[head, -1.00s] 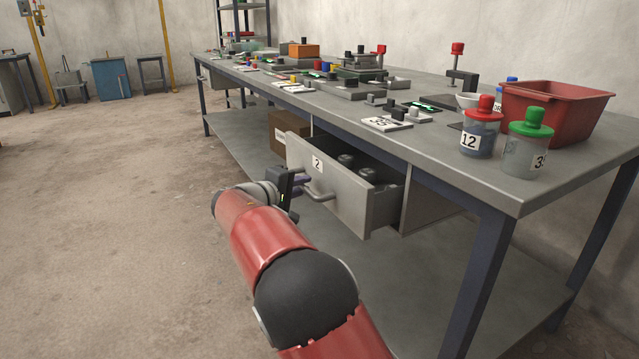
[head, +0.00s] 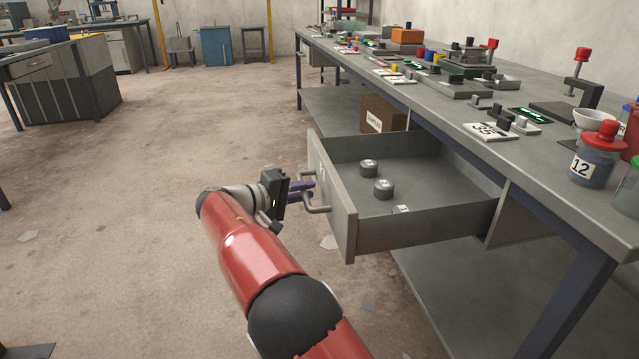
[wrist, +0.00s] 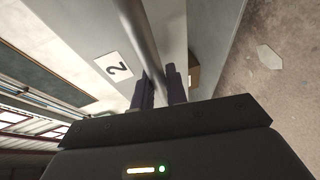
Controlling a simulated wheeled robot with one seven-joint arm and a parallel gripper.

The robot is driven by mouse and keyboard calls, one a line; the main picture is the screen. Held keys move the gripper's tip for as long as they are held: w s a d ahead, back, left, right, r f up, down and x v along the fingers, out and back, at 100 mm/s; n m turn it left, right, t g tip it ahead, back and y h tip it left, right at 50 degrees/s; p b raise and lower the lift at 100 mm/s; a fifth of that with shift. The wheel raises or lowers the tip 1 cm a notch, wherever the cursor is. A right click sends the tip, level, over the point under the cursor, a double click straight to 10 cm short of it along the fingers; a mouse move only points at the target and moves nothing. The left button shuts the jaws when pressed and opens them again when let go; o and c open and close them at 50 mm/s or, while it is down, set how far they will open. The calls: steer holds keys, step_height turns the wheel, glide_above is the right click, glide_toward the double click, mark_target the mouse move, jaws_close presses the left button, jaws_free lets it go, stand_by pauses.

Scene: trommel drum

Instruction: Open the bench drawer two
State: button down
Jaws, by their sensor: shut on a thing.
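The bench drawer two (head: 345,212) is pulled well out from under the grey workbench (head: 430,92) in the head view. Its inside shows two dark round weights and a small labelled piece. My gripper (head: 306,190) is at the drawer's front, shut on the bar handle (head: 318,209). In the wrist view the gripper fingers (wrist: 160,88) close around the handle bar (wrist: 138,35), beside the white label with a 2 (wrist: 115,68) on the drawer front.
A cardboard box (head: 382,116) sits on the bench's lower shelf behind the drawer. Jars, including one labelled 12 (head: 592,160), and several small parts stand on the bench top. The floor (head: 130,200) left of the drawer is clear.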

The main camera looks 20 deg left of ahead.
steer(key=shift+s+a+f, duration=0.1)
steer(key=shift+s+a, duration=0.15)
steer(key=shift+a, duration=0.05)
steer(key=c, duration=1.4)
jaws_free()
steer(key=v, duration=0.7)
steer(key=shift+s+a, duration=0.2)
steer(key=shift+s, duration=0.1)
